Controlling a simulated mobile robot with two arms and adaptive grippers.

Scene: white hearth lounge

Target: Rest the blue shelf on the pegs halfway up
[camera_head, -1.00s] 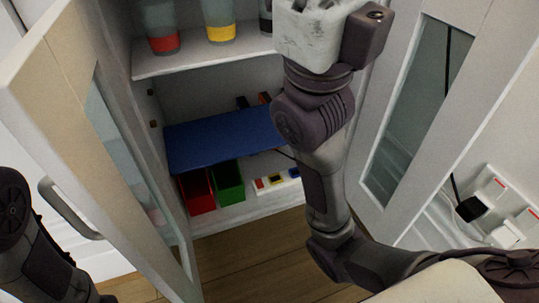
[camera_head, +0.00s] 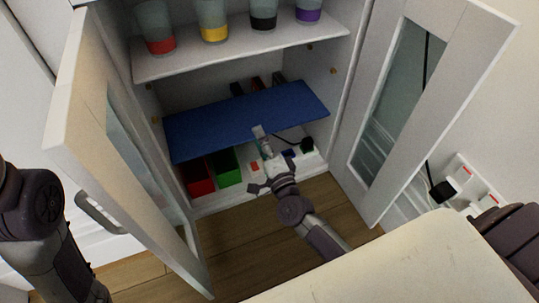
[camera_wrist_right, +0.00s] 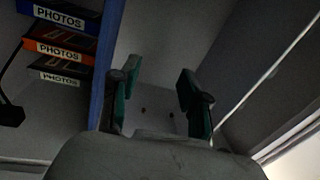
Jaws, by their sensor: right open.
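The blue shelf (camera_head: 235,112) spans the inside of the open cabinet in the head view, above the low boxes. I cannot tell whether it rests on anything. Small brown pegs show on the cabinet's left wall (camera_head: 155,118) and right wall (camera_head: 333,71). My right gripper (camera_head: 263,141) is at the shelf's front edge, open and empty. In the right wrist view, the shelf (camera_wrist_right: 106,55) is a blue strip left of my fingers (camera_wrist_right: 160,95), not between them. My left arm is at the lower left; its gripper is out of view.
Cups with coloured bases (camera_head: 214,30) stand on the upper white shelf (camera_head: 245,48). Red (camera_head: 197,178) and green (camera_head: 226,166) bins and a white power strip (camera_head: 255,170) sit below. PHOTOS boxes (camera_wrist_right: 58,48) are behind. Open doors (camera_head: 110,130) flank the cabinet.

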